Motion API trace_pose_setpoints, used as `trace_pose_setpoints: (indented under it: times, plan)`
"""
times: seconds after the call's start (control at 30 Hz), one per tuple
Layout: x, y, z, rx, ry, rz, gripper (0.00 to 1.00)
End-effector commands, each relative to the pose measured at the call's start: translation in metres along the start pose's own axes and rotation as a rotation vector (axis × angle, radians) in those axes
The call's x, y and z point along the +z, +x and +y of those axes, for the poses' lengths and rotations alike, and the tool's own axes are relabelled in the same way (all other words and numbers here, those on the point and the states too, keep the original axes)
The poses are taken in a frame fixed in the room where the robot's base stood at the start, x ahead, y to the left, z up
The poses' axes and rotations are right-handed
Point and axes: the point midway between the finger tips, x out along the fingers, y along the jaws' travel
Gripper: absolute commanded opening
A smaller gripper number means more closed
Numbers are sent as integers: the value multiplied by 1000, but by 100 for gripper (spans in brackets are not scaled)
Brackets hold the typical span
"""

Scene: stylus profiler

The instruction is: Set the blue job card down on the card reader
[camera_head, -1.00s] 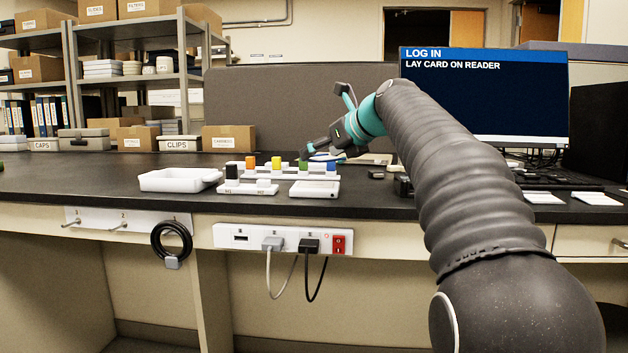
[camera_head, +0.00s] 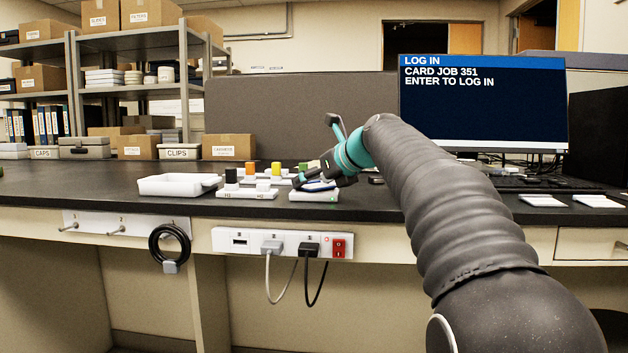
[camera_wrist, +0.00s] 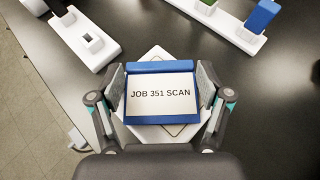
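The blue job card (camera_wrist: 161,93), with a white label reading "JOB 351 SCAN", lies flat over the white card reader (camera_wrist: 152,133) in the wrist view. The reader's edges show around it, turned at an angle to the card. In the head view the card (camera_head: 320,186) is a thin blue strip at the top of the reader (camera_head: 312,196), where a small green light shows. My gripper (camera_wrist: 162,88) is shut on the card, one pad against each side edge. Whether the card bears fully on the reader is hard to tell.
The monitor (camera_head: 482,105) reads "CARD JOB 351, ENTER TO LOG IN". A white two-slot holder (camera_head: 247,193) and a white tray (camera_head: 178,185) stand left of the reader. A rack with coloured blocks (camera_head: 276,170) is behind. The bench's front edge is close.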

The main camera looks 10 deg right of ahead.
Motion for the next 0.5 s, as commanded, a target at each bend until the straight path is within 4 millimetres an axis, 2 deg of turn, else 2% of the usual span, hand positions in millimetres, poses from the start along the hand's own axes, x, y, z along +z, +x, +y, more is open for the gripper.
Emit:
trace_pose_setpoints:
  times: [0.03, 0.07, 0.1, 0.5]
  plan:
    - [0, 0, 0, 0, 0, 0, 90]
    - [0, 0, 0, 0, 0, 0, 97]
    - [0, 0, 0, 0, 0, 0, 100]
    - [4, -3, 0, 0, -1, -1, 100]
